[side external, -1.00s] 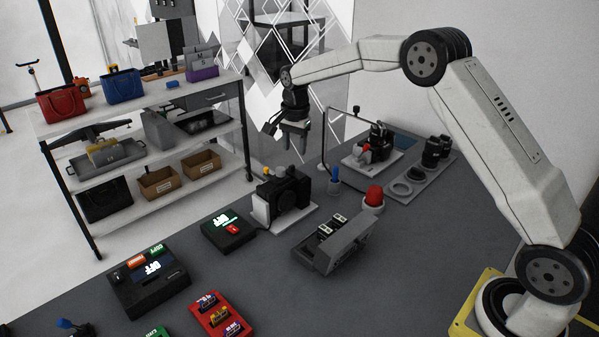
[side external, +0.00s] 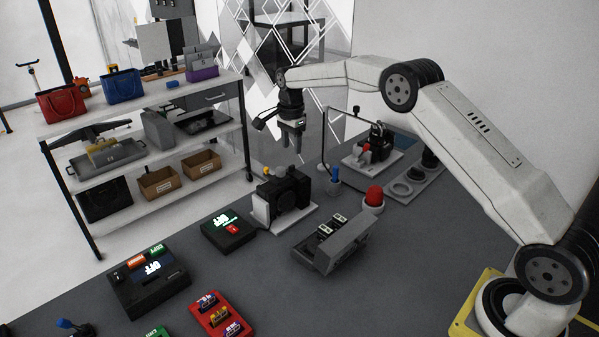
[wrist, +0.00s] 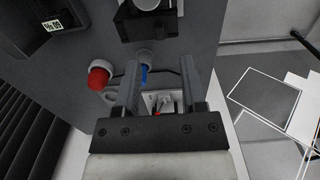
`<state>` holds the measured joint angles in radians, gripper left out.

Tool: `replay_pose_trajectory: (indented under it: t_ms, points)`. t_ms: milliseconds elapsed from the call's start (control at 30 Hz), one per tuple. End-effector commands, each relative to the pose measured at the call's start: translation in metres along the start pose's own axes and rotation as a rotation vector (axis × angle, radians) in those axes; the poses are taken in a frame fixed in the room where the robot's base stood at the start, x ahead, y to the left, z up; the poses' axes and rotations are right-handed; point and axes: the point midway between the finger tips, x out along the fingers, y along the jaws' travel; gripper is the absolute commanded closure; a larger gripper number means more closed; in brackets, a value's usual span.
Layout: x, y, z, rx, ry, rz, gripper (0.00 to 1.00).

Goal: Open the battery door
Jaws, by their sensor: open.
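My gripper (side external: 292,148) is open and empty, pointing down in the air above and behind the black camera-like device (side external: 284,191) on its white stand. In the wrist view its two fingers (wrist: 160,85) stand apart with nothing between them. The black device shows beyond the fingers at the top of the wrist view (wrist: 150,22). A grey box (side external: 345,247) with two black-and-white pieces in its top sits nearer on the table. I cannot tell which part is the battery door; no opened door is clear.
A red dome button (side external: 374,197) and a blue-topped peg (side external: 335,177) stand right of the black device. A machine on a white plate (side external: 372,150) and a thin frame stand behind. Control boxes (side external: 150,283) lie front left. A shelf (side external: 150,130) stands beyond the table.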

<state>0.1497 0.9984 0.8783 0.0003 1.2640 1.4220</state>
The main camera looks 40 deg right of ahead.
Motion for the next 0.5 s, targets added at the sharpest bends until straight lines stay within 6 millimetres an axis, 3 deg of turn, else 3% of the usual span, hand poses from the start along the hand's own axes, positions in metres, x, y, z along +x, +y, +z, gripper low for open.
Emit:
replay_pose_trajectory:
  t_ms: [500]
  points:
    - [0.058,0.000,0.000,-0.002,-0.001,-0.001,0.47]
